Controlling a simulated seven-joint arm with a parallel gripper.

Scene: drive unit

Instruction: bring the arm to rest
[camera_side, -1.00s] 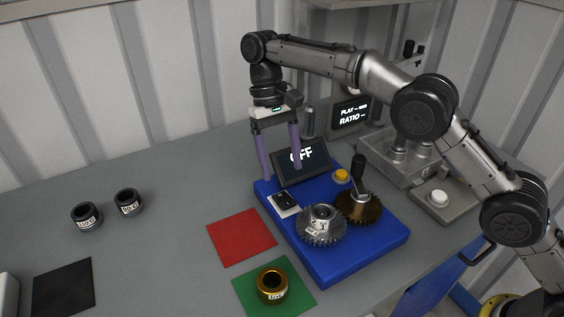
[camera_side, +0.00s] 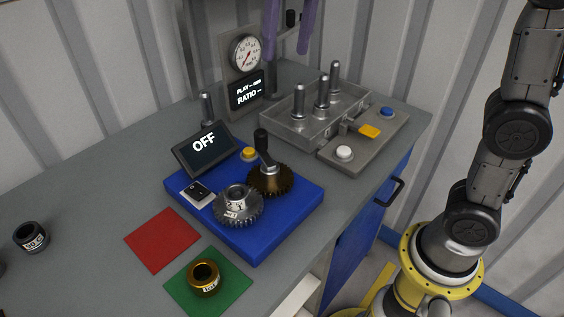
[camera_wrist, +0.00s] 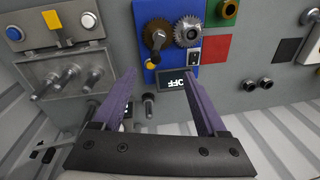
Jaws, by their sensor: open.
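My gripper (camera_side: 289,38) shows at the top of the side view, its two purple fingers raised above the back of the bench and cut off by the picture's edge. In the wrist view my gripper (camera_wrist: 157,82) has its fingers wide apart with nothing between them. The blue drive unit base (camera_side: 257,236) carries a steel gear (camera_side: 237,208), a brown gear with a black-handled crank (camera_side: 270,180) and a screen reading OFF (camera_side: 203,146). The fingers are well clear of the unit.
A gold ring (camera_side: 204,279) stands on a green mat (camera_side: 233,297) beside a bare red mat (camera_side: 162,241). A dark ring (camera_side: 32,237) is at far left. A grey fixture with upright pins (camera_side: 298,127), a button panel (camera_side: 375,148) and a dial gauge (camera_side: 244,53) stand at the back.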

